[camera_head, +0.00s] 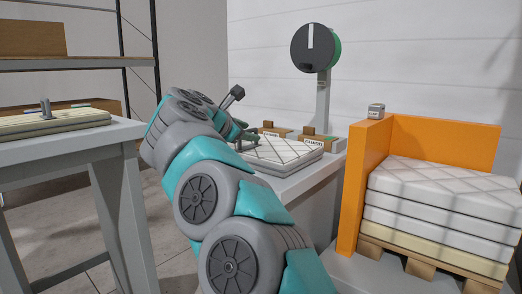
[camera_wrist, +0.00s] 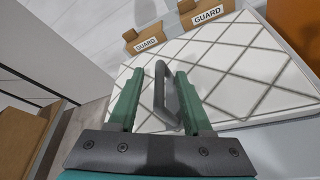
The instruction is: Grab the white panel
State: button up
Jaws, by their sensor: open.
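The white panel (camera_head: 285,150), quilted with dark diamond lines, lies flat on a grey bench; it also fills much of the wrist view (camera_wrist: 245,65). A dark grey loop handle (camera_wrist: 159,88) stands on the panel near its left end. My gripper (camera_wrist: 160,72) is open, its two green fingers on either side of the handle, with gaps visible and nothing clamped. In the head view my gripper (camera_head: 246,136) is small and partly hidden by my arm, above the panel's left end.
Brown blocks labelled GUARD (camera_wrist: 207,14) stand along the panel's far edge. A post with a round dark disc (camera_head: 315,48) rises behind. At right, an orange corner guard (camera_head: 365,170) borders a stack of white and cream panels (camera_head: 440,190). A left table holds a cream panel (camera_head: 60,120).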

grip_shut()
dwell(0.3)
dwell(1.1)
